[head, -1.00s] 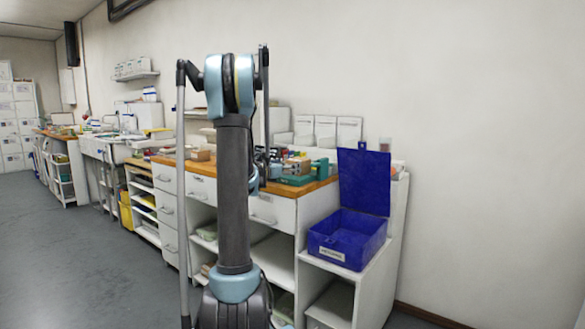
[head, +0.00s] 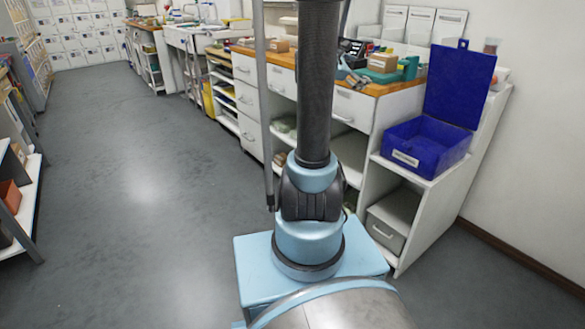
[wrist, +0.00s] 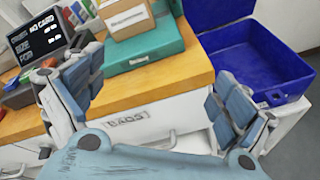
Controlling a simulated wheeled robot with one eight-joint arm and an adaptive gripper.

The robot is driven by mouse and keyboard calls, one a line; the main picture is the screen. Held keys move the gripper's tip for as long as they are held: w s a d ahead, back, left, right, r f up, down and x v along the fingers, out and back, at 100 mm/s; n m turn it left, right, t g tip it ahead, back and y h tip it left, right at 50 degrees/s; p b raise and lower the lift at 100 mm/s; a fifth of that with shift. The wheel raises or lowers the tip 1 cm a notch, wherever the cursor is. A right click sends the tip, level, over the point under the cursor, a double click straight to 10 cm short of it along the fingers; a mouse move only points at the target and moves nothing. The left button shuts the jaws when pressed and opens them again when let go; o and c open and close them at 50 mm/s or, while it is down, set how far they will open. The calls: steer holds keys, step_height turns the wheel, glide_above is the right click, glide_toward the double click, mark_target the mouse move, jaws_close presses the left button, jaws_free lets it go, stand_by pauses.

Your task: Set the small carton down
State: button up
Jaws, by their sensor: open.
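A small brown carton (wrist: 128,22) with a white label sits on a flat teal case (wrist: 150,52) on the wooden counter. In the head view the carton (head: 383,62) also shows on the teal case. Its far side is cut off by the top of the wrist view. My gripper (wrist: 155,102) is open, with its two fingers wide apart and nothing between them. It is in front of the counter's edge, apart from the carton. In the head view my arm hides part of the counter.
An open blue bin (head: 420,150) with a raised lid stands on a lower white shelf right of the counter (head: 385,88). A black sign with white writing (wrist: 38,38) stands left of the carton. A shelf unit (head: 30,195) stands at far left. The floor between is clear.

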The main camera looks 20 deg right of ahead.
steer(key=s+a+f+m+g+y, duration=0.1)
steer(key=s+a+f+m+y, duration=0.3)
steer(key=s+a, duration=0.6)
steer(key=s+a+f+m+g+y, duration=0.1)
steer(key=s+a+f+m+y, duration=0.4)
steer(key=s+a+f, duration=0.4)
steer(key=s+a+f+m+g+y, duration=0.1)
steer(key=s+a+f+m+y, duration=0.3)
steer(key=s+a, duration=0.7)
steer(key=a+f+m, duration=0.2)
steer(key=a, duration=0.1)
steer(key=shift+a+f+y, duration=0.3)
steer(key=shift+a+f, duration=0.1)
steer(key=shift+w, duration=0.1)
